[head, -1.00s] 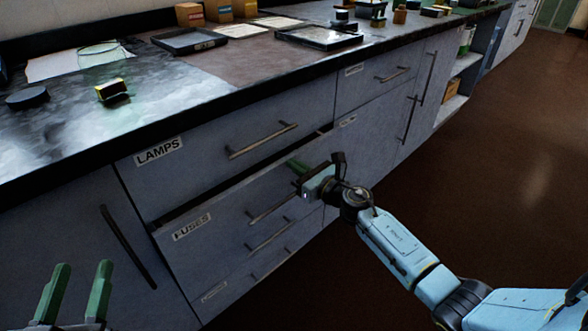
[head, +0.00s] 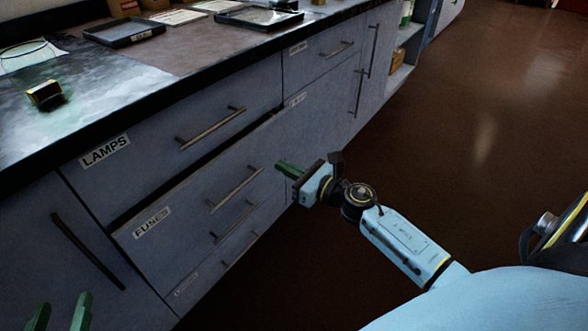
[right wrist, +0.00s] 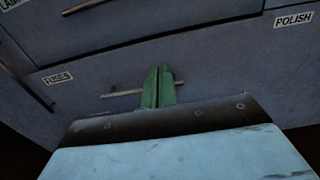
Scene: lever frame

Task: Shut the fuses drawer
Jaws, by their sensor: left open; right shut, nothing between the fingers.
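The fuses drawer (head: 180,215) is the grey front with the FUSES label (head: 152,223), below the LAMPS drawer (head: 190,140). A narrow dark gap runs along its top edge, and its front appears to stand slightly out. Its bar handle (head: 235,189) also shows in the right wrist view (right wrist: 122,94). My right gripper (head: 280,165) is shut and empty, its green fingers pointing at the drawer front near the handle's right end. In the right wrist view its fingers (right wrist: 158,72) overlap the handle; contact cannot be told. My left gripper (head: 62,298) is open and empty at the bottom left.
The worktop above carries a dark tray (head: 125,30), another tray (head: 258,18) and a small yellow-and-black object (head: 45,94). Lower drawers sit beneath the fuses drawer, and a tall-handled cupboard door (head: 85,250) is at left. The brown floor (head: 480,180) at right is clear.

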